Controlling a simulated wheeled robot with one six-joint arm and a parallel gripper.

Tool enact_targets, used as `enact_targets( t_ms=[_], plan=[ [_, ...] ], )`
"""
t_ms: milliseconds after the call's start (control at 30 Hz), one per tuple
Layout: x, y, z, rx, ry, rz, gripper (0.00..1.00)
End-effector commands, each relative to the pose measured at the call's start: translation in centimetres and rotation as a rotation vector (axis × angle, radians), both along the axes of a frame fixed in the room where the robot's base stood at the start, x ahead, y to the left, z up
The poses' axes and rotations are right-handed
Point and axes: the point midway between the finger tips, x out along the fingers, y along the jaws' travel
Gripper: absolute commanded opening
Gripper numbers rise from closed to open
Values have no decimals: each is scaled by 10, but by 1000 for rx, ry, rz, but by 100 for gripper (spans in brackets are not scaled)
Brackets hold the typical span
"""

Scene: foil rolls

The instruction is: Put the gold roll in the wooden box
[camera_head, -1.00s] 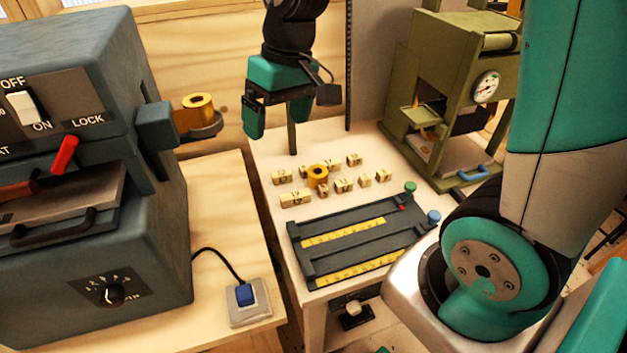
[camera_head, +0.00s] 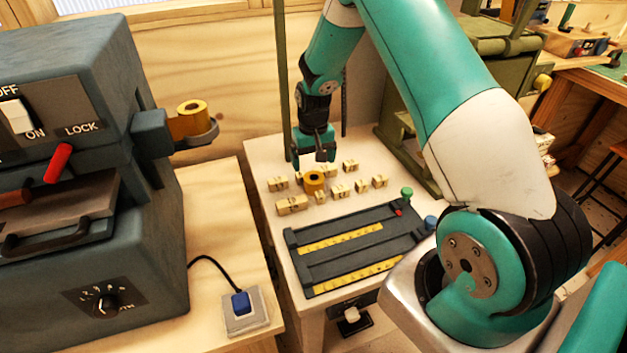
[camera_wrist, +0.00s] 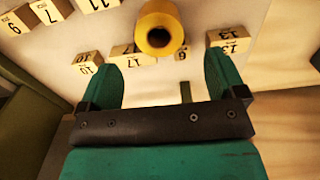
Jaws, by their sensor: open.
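A gold roll (camera_head: 314,182) stands upright on the white table among small numbered wooden blocks. It also shows at the top of the wrist view (camera_wrist: 158,28), just beyond the fingertips. My gripper (camera_head: 316,158) is above and slightly behind the roll in the head view. In the wrist view my gripper (camera_wrist: 163,62) is open and empty, with the roll lined up between its green fingers but apart from them. Another gold roll (camera_head: 192,118) sits in a holder on the side of the grey machine. I cannot make out the wooden box with certainty.
Several numbered blocks (camera_head: 292,205) lie close around the roll. A dark composing tray (camera_head: 350,245) with yellow scales lies in front. The grey machine (camera_head: 80,180) stands at left. A green press (camera_head: 410,150) stands behind at right, partly hidden by my arm.

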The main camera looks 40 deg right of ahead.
Motion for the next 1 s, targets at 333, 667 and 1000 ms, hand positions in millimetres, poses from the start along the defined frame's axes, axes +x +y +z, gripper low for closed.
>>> enact_targets(
  t_ms=[333,667,1000],
  plan=[
    [0,0,-30,1,2,0,89],
    [1,-1,-70,0,0,0,89],
    [1,-1,-72,0,-1,0,64]
  ],
)
